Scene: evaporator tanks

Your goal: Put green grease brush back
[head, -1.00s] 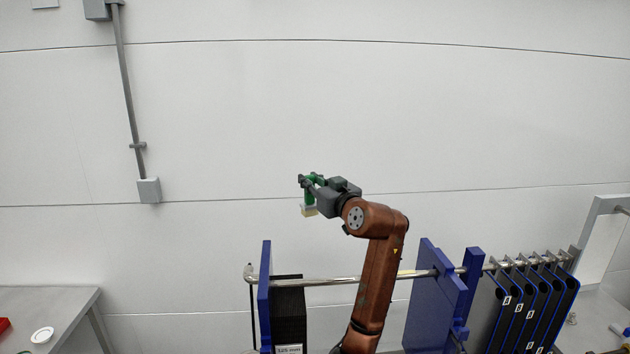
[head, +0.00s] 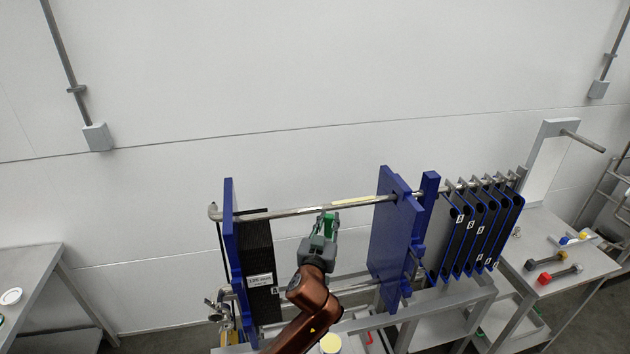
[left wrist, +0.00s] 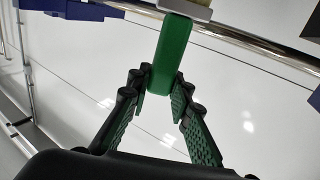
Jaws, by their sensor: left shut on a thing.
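My left gripper (head: 326,222) is shut on the green grease brush (head: 328,229), just below the upper steel rail (head: 290,211) of the plate press in the head view. In the left wrist view, the brush's green handle (left wrist: 171,55) stands between the fingertips (left wrist: 163,85). Its pale head (left wrist: 198,8) is partly cut off at the top edge, close to the rail (left wrist: 245,42); I cannot tell whether they touch. The gripper hides much of the brush in the head view. My right gripper is not in view.
A blue end plate (head: 392,235) stands right of the gripper, and a black plate pack (head: 257,250) stands left. Several blue-edged plates (head: 482,235) hang further right. A table (head: 560,262) at far right holds small tools. A pale yellowish strip (head: 352,202) shows on the rail.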

